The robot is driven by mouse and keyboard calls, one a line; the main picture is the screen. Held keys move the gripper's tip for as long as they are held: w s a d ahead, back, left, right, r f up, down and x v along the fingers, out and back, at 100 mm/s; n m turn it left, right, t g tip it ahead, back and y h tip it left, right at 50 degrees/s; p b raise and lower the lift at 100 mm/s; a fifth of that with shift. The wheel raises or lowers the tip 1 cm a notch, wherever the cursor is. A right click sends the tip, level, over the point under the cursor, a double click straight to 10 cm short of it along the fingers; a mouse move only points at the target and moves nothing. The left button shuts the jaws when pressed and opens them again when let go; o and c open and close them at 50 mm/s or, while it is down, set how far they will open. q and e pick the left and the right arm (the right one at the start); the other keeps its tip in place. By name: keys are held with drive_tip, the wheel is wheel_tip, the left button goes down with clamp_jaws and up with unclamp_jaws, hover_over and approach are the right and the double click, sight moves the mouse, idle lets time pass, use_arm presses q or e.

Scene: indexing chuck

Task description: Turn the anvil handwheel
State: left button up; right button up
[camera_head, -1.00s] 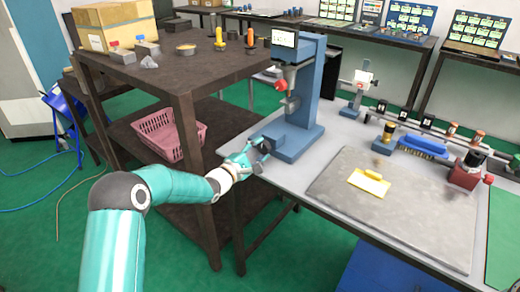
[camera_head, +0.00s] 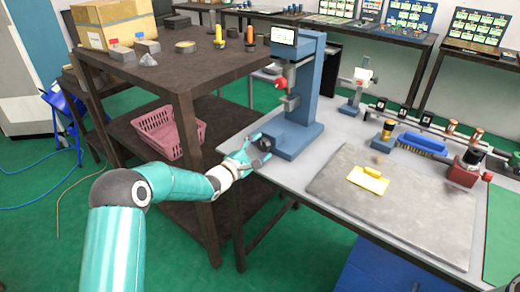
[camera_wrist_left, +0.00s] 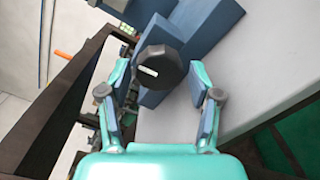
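The anvil handwheel (camera_wrist_left: 160,67) is a black knob with a small white label, at the front of the blue tester's base. In the head view the handwheel (camera_head: 265,144) is a small dark disc at the near left end of the blue tester (camera_head: 306,85). My left gripper (camera_wrist_left: 159,95) is open, with one finger on each side of the handwheel and gaps visible between fingers and knob. It also shows in the head view (camera_head: 254,147) at the table's left edge. My right gripper is not in view.
A brown shelf (camera_head: 180,78) with a pink basket (camera_head: 168,133) stands close to my left arm. A blue brush (camera_head: 422,144) and a red vise (camera_head: 467,173) are farther right.

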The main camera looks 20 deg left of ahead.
use_arm(q)
drive_tip(key=shift+s+f, duration=0.15)
drive_tip(key=shift+f, duration=0.2)
drive_tip(key=v, duration=0.7)
drive_tip(key=shift+s+a+r, duration=0.15)
drive_tip(key=shift+s+r, duration=0.1)
drive_tip(key=shift+s, duration=0.1)
